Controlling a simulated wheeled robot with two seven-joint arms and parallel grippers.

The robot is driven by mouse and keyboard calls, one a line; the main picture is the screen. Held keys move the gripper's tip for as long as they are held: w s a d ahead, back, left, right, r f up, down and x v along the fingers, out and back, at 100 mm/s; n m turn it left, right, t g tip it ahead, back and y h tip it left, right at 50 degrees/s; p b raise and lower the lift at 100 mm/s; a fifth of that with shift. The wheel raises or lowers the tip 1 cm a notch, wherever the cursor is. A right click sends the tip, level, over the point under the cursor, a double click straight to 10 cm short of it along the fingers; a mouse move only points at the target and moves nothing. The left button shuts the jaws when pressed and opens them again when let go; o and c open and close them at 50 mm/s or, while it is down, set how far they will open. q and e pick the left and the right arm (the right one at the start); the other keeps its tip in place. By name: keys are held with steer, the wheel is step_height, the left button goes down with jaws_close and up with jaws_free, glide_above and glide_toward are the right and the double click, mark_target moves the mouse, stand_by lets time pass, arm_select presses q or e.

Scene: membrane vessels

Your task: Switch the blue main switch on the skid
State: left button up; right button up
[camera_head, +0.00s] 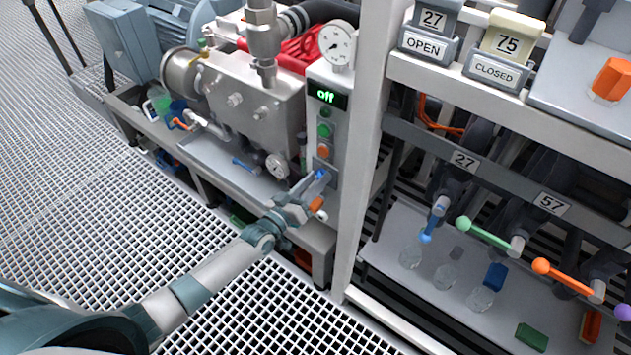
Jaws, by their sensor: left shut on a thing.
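The control panel (333,109) is a grey upright box on the skid, with a dark display (327,96) that reads "off" in green. The blue main switch (320,174) is low on the panel's front. My left gripper (316,181) is at the panel, shut on the blue switch. Its fingers hide most of the switch, so its exact angle cannot be told. My right gripper is not in view.
Further right, a rack holds valves with blue, green (484,233) and orange handles. Grating floor (90,240) is clear at left.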

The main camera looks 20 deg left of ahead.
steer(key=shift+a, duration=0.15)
arm_select(q)
steer(key=o, duration=1)
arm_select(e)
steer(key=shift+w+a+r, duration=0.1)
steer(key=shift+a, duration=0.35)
arm_select(q)
steer(key=shift+s, duration=0.15)
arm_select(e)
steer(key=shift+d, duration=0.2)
arm_select(q)
steer(key=shift+s+a, duration=0.25)
steer(key=shift+s, duration=0.3)
steer(key=b+v, duration=0.1)
steer(key=v, duration=1.5)
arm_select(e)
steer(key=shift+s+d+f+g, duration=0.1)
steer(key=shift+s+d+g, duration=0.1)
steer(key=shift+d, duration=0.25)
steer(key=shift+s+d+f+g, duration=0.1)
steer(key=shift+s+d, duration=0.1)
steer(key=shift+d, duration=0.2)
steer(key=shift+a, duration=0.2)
